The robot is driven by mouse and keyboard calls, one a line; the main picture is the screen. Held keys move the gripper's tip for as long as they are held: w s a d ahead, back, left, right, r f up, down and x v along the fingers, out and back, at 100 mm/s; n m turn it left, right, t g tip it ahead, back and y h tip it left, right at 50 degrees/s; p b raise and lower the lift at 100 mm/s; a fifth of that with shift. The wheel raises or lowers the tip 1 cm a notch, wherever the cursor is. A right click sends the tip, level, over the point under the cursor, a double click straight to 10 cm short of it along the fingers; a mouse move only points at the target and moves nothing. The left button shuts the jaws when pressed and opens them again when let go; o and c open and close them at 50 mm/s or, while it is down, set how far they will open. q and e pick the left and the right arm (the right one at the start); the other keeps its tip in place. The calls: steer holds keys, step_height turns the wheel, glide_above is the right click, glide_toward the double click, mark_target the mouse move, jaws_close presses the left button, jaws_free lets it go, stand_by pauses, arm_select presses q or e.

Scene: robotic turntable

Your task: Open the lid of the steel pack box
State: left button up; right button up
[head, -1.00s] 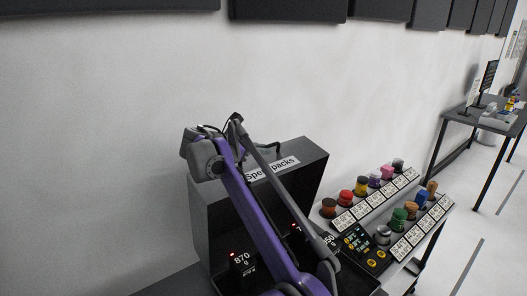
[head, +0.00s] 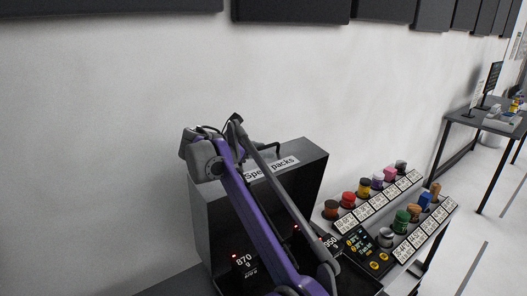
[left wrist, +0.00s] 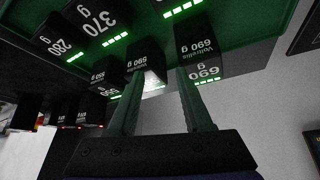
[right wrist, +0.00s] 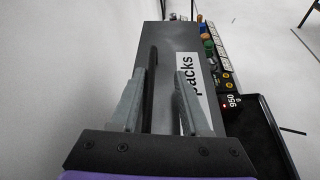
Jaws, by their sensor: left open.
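The dark grey steel box (head: 203,228) stands against the wall in the head view, its label partly covered by my right arm; "packs" reads on the label (right wrist: 190,85) in the right wrist view. A dark bar handle (head: 273,149) shows on its top. My right gripper (right wrist: 165,68) is open over the box top, with the dark handle (right wrist: 151,75) between its fingers, nearer the left one. In the head view its fingertips are hidden by my purple arm. My left gripper (left wrist: 165,85) is open, away from the box, below labelled packs in its wrist view.
A table (head: 465,118) stands farther back.

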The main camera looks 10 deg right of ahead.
steer(key=v, duration=1)
